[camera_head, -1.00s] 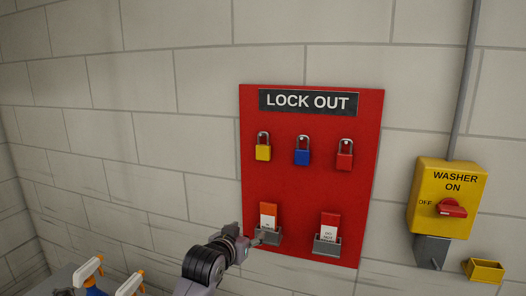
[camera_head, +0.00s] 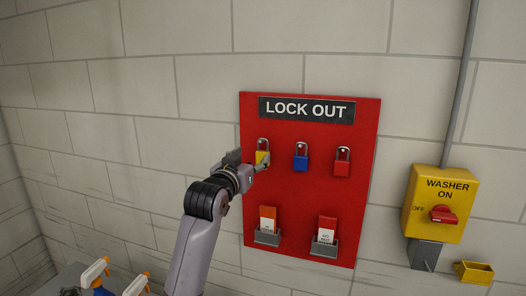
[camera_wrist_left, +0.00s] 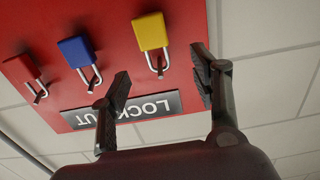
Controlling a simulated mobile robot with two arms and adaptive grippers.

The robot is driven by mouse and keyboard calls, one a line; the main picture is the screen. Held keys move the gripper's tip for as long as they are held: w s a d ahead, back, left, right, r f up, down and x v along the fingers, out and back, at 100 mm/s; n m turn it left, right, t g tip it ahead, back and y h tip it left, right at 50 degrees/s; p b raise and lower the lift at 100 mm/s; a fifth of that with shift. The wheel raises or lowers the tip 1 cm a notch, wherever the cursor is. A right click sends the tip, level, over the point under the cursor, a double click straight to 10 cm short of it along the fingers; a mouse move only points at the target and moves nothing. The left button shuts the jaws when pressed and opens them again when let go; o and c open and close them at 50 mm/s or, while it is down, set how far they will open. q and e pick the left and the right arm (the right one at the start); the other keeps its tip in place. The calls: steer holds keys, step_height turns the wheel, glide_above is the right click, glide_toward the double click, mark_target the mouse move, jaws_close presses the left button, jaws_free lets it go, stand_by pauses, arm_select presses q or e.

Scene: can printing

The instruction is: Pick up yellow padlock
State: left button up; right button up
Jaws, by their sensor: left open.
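The yellow padlock (camera_head: 262,156) hangs by its shackle on a peg at the upper left of the red LOCK OUT board (camera_head: 290,190). My left gripper (camera_head: 249,161) is open and empty close to it, covering part of its lower body in the head view. In the left wrist view, upside down, the yellow padlock (camera_wrist_left: 151,31) is at the top middle. Its shackle shows between the spread fingers of my left gripper (camera_wrist_left: 160,68); no contact is evident. My right gripper is not in view.
A blue padlock (camera_head: 301,158) and a red padlock (camera_head: 342,162) hang to the right. Tag holders (camera_head: 267,238) sit below. A yellow washer switch box (camera_head: 437,205) is on the wall at right. Spray bottles (camera_head: 95,272) stand at lower left.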

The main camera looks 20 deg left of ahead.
mark_target(262, 152)
arm_select(q)
steer(key=w+p, duration=0.1)
steer(key=w, duration=0.1)
steer(key=w+p, duration=0.2)
steer(key=w, duration=0.1)
steer(key=shift+w+d+f, duration=0.2)
steer(key=shift+w+d, duration=0.15)
steer(key=shift+d, duration=0.05)
steer(key=shift+w+f, duration=0.15)
steer(key=shift+w, duration=0.25)
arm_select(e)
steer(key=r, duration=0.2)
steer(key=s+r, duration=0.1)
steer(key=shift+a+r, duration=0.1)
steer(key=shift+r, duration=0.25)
arm_select(q)
steer(key=shift+c, duration=0.4)
steer(key=shift+c, duration=0.6)
steer(key=c, duration=1.1)
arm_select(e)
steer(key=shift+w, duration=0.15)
